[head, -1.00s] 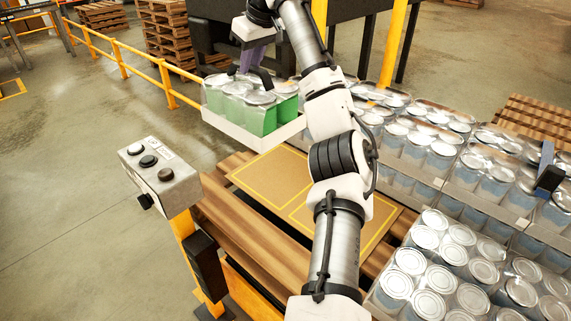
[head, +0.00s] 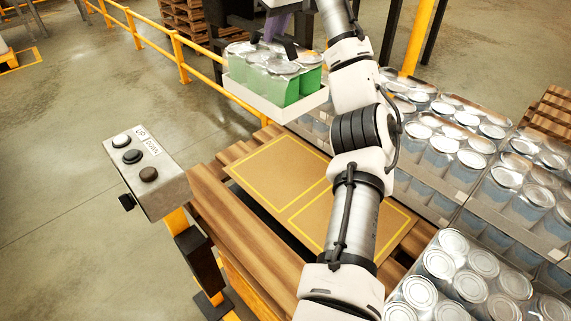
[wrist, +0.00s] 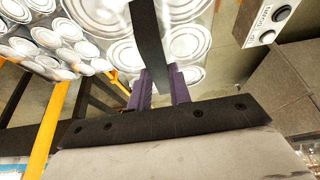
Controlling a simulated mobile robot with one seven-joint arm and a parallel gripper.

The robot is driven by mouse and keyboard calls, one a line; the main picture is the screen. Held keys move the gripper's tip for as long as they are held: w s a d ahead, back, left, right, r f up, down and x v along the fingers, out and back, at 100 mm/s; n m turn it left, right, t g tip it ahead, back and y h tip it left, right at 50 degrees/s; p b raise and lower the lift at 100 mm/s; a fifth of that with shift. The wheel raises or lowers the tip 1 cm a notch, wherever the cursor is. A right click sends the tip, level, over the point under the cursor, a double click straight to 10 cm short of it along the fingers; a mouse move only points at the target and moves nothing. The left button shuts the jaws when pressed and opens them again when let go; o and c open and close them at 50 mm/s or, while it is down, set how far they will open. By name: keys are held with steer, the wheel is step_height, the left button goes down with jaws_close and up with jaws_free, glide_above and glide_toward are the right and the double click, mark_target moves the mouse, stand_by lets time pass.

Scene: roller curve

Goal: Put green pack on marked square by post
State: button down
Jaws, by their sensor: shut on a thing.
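The green pack (head: 308,84) is a white tray of silver-topped cans with green sides and a black strap handle. In the head view it hangs level in the air beyond the far edge of the cardboard sheet (head: 277,203). My gripper (wrist: 161,88) is shut on the strap, with purple fingers on either side of it in the wrist view. The sheet bears two yellow-outlined squares. The left square (head: 278,168) is bare and nearer the post (head: 180,225); the other square (head: 325,212) is partly hidden behind my arm.
The post carries a button box (head: 148,172) at the left of the wooden pallet (head: 235,215). Packs of silver cans (head: 465,265) stand in trays along the right, close to the sheet. A yellow rail (head: 180,50) runs behind at the left.

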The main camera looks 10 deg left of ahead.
steer(key=shift+s+f+b, duration=0.25)
steer(key=shift+f+b, duration=0.5)
steer(key=shift+f, duration=0.05)
step_height(320, 180, down, 7)
steer(key=b, duration=0.7)
steer(key=shift+f, duration=0.3)
step_height(320, 180, down, 20)
steer(key=p, duration=0.2)
steer(key=c, duration=1.7)
jaws_free()
steer(key=shift+c, duration=0.2)
steer(key=o, duration=0.4)
steer(key=shift+o, duration=0.2)
